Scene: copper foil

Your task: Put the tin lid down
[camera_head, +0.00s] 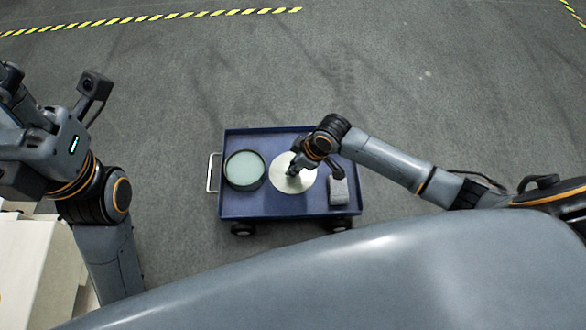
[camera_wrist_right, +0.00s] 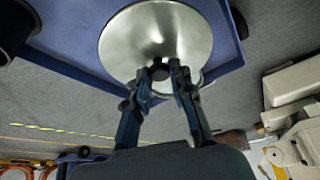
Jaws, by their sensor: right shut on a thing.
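The tin lid (camera_head: 306,183) is a pale, shiny metal disc over the middle of the blue cart (camera_head: 270,208), right of the round dark-rimmed tin (camera_head: 245,169). My right gripper (camera_head: 293,170) comes down over the lid's centre. In the right wrist view the lid (camera_wrist_right: 150,28) lies beyond the fingertips, and the right gripper (camera_wrist_right: 168,70) is shut on its small dark knob. I cannot tell whether the lid touches the cart's top. My left gripper (camera_head: 12,85) is at the far left edge, away from the cart; its fingers do not show clearly.
The cart has a raised rim and a pale handle (camera_head: 213,172) on the left. A pale piece of furniture (camera_head: 30,265) stands at lower left. The floor beyond the cart is clear.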

